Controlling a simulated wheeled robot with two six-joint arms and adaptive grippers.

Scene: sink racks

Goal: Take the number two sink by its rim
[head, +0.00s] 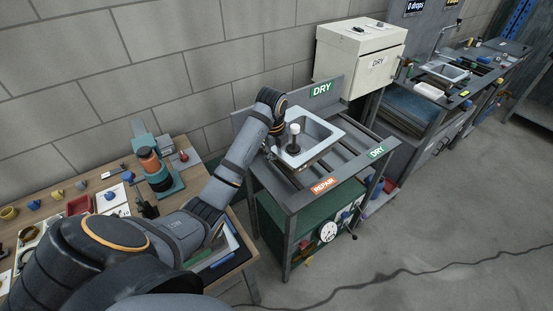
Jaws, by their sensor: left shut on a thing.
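A light grey sink (323,132) sits on the slatted rack of the grey bench (293,197) with the DRY and REPAIR labels. No number can be read on it. A dark fitting with a white top (294,136) stands inside its basin. My left gripper (275,145) reaches down at the sink's left rim and is shut on it; its fingertips are small and partly hidden by my wrist. A second sink (445,71) is set in the farther bench at the upper right. My right gripper is not in view.
A white DRY box (360,57) stands behind the rack. A wooden bench (88,172) at left holds a teal and orange device (155,170) and small parts. A green shelf (300,225) lies below the rack.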

